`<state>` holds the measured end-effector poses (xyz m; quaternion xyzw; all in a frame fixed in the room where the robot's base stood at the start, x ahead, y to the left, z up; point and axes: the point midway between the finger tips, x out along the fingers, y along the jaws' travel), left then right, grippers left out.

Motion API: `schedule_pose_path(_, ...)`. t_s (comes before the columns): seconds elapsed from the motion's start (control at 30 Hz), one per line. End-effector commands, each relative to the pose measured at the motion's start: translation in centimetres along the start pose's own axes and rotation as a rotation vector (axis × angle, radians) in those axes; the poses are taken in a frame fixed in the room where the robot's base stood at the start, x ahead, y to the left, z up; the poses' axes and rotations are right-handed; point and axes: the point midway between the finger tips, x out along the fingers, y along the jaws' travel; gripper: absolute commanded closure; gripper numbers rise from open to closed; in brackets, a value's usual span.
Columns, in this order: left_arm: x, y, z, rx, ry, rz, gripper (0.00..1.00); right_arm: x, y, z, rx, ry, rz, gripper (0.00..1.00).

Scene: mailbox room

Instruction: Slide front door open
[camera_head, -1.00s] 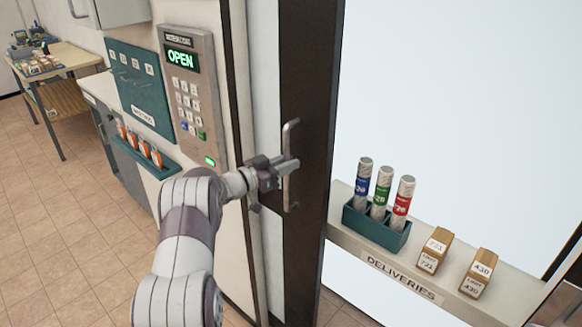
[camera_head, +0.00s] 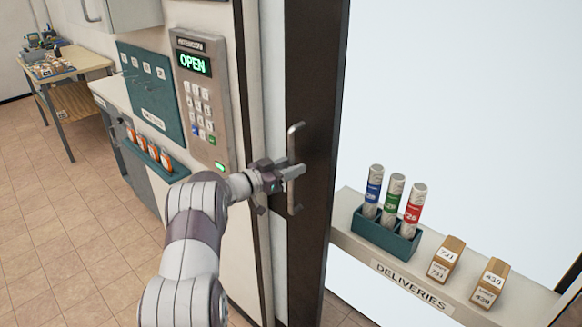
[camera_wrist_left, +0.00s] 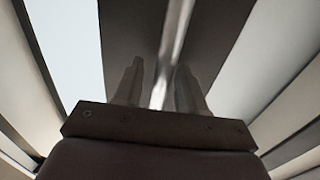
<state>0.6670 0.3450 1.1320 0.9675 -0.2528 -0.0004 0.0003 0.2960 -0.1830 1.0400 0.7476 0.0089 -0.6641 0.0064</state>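The front door's dark edge frame (camera_head: 315,105) stands upright near the middle of the head view, with bright pale glass to its right. A vertical metal handle bar (camera_head: 293,143) is fixed on it. My left gripper (camera_head: 292,172) is at the handle's mid-height. In the left wrist view the bar (camera_wrist_left: 176,40) runs between the two fingers (camera_wrist_left: 160,85), which stand apart. A gap shows between the left finger and the bar, and the right finger is close to or touching it. My right gripper is out of view.
A keypad (camera_head: 203,95) reading OPEN is on the wall left of the door. A deliveries shelf (camera_head: 440,285) at the right bears a tube rack (camera_head: 385,238) and two small boxes (camera_head: 446,260). A table (camera_head: 88,62) stands at the far left. Tiled floor is clear at left.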

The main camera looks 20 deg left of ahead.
Motion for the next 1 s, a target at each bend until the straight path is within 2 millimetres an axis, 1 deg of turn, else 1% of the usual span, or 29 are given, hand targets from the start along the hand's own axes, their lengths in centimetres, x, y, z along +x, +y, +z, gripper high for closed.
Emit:
schedule_pose_path(0.07, -0.7, -0.1, 0.1, 0.000, 0.000, -0.001, 0.60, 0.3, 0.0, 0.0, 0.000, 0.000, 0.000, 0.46)
schedule_pose_path(0.13, -1.9, -0.1, 0.2, 0.000, 0.000, -0.003, 0.60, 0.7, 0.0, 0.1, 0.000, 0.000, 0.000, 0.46)
schedule_pose_path(0.4, -9.2, -0.1, 0.3, 0.000, 0.000, -0.004, 0.60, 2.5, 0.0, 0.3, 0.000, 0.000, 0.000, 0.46)
schedule_pose_path(0.53, -11.6, 0.0, 0.2, 0.000, 0.000, -0.002, 0.60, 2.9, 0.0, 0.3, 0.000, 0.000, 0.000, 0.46)
schedule_pose_path(0.6, -12.3, 0.0, 0.2, -0.001, 0.000, -0.002, 0.60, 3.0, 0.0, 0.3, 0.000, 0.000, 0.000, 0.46)
schedule_pose_path(0.7, -12.7, 0.0, 0.1, -0.001, 0.000, 0.000, 0.60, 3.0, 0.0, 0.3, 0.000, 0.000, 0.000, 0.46)
schedule_pose_path(1.0, -12.7, 0.0, 0.0, -0.001, 0.000, 0.000, 0.60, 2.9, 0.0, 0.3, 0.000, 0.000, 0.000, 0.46)
